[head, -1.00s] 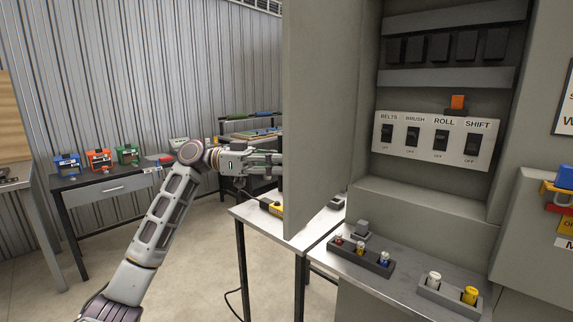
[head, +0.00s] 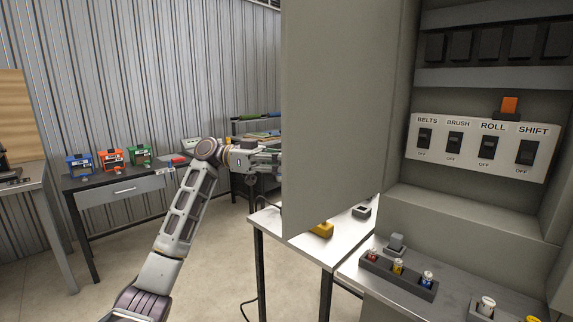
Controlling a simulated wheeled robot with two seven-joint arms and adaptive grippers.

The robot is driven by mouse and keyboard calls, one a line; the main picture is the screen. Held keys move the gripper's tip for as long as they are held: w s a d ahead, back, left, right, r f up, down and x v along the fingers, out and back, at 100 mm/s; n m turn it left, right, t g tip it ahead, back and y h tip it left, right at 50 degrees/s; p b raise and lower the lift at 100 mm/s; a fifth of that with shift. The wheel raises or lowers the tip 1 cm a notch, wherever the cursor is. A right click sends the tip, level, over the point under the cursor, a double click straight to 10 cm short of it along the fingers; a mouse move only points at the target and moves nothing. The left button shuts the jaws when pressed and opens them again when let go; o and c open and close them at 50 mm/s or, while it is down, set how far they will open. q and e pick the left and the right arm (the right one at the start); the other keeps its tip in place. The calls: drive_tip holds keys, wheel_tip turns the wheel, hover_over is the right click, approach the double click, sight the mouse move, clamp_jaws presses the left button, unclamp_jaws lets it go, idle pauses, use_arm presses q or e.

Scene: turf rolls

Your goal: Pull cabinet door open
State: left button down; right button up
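The grey cabinet door (head: 335,110) stands open, swung out to the left of the cabinet (head: 460,205). Inside the cabinet is a white switch panel (head: 480,148) labelled BELTS, BRUSH, ROLL and SHIFT. My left gripper (head: 272,160) reaches in from the left to the door's free edge. Its fingertips are partly hidden behind the door, so I cannot tell whether it grips a handle or is shut. My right gripper is not in view.
A metal table (head: 290,236) with a yellow item (head: 322,230) stands below the door. A ledge below the cabinet holds a block with small coloured pieces (head: 398,275). A desk (head: 120,192) with blue, orange and green devices is at the left. Floor is clear between.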

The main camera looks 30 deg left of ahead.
use_arm(q)
drive_tip(key=c, duration=1.5)
unclamp_jaws()
drive_tip(key=s+a, duration=0.1)
drive_tip(key=a, duration=1.1)
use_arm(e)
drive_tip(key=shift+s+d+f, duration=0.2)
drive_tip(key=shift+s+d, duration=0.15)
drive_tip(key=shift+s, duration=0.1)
